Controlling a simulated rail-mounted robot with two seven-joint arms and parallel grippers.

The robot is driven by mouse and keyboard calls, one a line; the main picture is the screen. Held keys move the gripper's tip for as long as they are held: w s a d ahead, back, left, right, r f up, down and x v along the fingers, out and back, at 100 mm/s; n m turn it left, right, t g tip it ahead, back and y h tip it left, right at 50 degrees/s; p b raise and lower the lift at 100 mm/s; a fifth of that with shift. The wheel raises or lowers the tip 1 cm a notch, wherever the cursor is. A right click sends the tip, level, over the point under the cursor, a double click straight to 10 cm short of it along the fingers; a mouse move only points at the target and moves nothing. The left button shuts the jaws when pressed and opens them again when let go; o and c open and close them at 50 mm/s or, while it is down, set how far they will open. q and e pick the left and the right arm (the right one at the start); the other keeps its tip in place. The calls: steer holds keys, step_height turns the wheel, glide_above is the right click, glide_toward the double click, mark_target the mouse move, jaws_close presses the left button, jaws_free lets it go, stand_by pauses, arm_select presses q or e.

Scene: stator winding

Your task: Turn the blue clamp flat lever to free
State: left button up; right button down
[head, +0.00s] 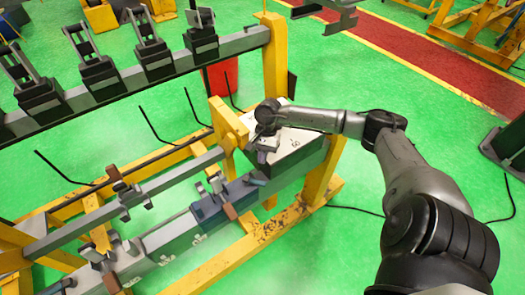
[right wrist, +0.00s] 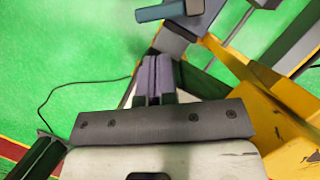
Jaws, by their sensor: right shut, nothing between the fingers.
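I cannot tell the lever's exact angle. My left gripper is out of view.
A pale box (head: 300,150) stands on the yellow frame (head: 322,180) close to my right gripper. A grey bar with several black clamps (head: 97,70) runs across the upper left. Thin black rods stick up nearby. Green floor is open at the right.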

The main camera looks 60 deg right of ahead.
mark_target(254, 182)
steer(key=shift+x, duration=3.15)
